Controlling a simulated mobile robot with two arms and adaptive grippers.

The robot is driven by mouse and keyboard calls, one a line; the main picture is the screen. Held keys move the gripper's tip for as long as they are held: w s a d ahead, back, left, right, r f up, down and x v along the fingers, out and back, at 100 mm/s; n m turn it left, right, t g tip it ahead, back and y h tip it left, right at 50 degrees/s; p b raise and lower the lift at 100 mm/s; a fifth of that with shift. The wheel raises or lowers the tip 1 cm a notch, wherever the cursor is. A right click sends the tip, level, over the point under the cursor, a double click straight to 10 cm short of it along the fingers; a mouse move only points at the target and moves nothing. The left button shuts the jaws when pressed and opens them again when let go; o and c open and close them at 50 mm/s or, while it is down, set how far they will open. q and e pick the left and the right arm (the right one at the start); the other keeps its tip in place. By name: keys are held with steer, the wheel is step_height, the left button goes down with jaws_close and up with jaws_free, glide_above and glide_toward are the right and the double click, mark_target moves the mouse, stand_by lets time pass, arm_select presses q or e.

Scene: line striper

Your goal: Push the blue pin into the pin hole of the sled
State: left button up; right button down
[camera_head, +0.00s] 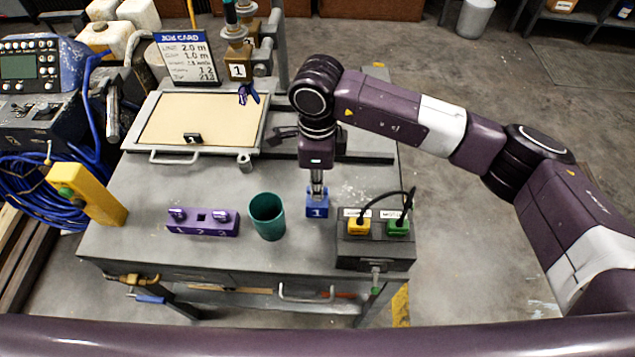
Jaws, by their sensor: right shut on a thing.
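My right gripper (317,186) points straight down over the front part of the grey bench. Its narrow fingers are shut at the top of a small blue block marked 1 (317,208). I cannot tell whether this block is the blue pin itself or has the pin in its top. The block is at or just above the bench top. I cannot make out the sled or its pin hole for sure; the right arm covers part of the bench behind the gripper. My left gripper is not in view.
A green cup (267,217) and a purple rack (203,222) stand left of the blue block. A dark box with yellow and green plugs (376,240) stands close on its right. Behind lies a framed tan tray (155,130). A yellow box (93,197) is at the left.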

steer(key=shift+r, duration=0.65)
arm_select(q)
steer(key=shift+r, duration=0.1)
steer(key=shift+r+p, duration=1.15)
steer(key=shift+p, duration=0.1)
arm_select(e)
steer(key=shift+r, duration=2.85)
